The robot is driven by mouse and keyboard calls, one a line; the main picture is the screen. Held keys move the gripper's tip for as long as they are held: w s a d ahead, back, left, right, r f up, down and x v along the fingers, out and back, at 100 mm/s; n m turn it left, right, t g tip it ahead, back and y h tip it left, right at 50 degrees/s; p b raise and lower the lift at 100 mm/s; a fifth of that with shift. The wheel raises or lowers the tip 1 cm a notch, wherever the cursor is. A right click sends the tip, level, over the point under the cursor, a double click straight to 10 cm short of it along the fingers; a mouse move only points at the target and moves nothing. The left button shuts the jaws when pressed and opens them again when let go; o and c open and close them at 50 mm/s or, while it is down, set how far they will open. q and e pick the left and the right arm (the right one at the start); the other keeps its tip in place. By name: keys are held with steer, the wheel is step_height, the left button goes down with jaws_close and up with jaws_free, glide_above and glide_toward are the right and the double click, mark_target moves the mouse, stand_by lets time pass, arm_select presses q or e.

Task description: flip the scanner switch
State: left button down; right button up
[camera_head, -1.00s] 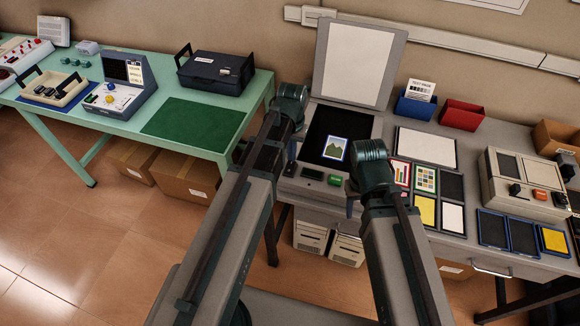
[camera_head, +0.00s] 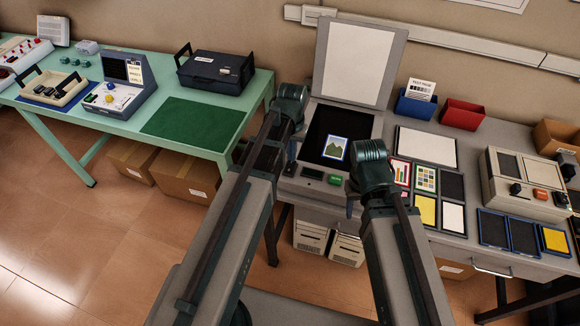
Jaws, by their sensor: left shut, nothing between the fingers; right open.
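The scanner (camera_head: 365,125) stands on the grey bench with its lid (camera_head: 358,62) raised. A picture card (camera_head: 335,148) lies on its dark glass. Its front strip carries a small dark display (camera_head: 312,174) and a green button (camera_head: 334,180). My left gripper (camera_head: 291,158) points down at the left end of this strip, left of the display, and is shut with nothing in it. The switch cannot be told apart from the dark fingers there; whether they touch is unclear. My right gripper (camera_head: 350,207) hangs at the bench's front edge, mostly hidden by its own arm; it is open.
Right of the scanner lie a white sheet (camera_head: 426,147), several cards and trays, and a beige device (camera_head: 524,185). Blue (camera_head: 415,106) and red (camera_head: 462,114) bins stand behind. A green table (camera_head: 135,75) with other equipment stands at left.

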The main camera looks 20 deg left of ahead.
mark_target(292, 163)
arm_select(q)
steer(key=shift+f+b, duration=0.75)
steer(key=shift+f, duration=0.05)
arm_select(e)
steer(key=shift+f, duration=0.8)
arm_select(q)
steer(key=shift+r, duration=0.15)
arm_select(e)
steer(key=shift+r, duration=0.2)
arm_select(q)
step_height(292, 163, up, 7)
steer(key=p, duration=0.7)
arm_select(e)
step_height(292, 163, up, 7)
steer(key=shift+f, duration=0.15)
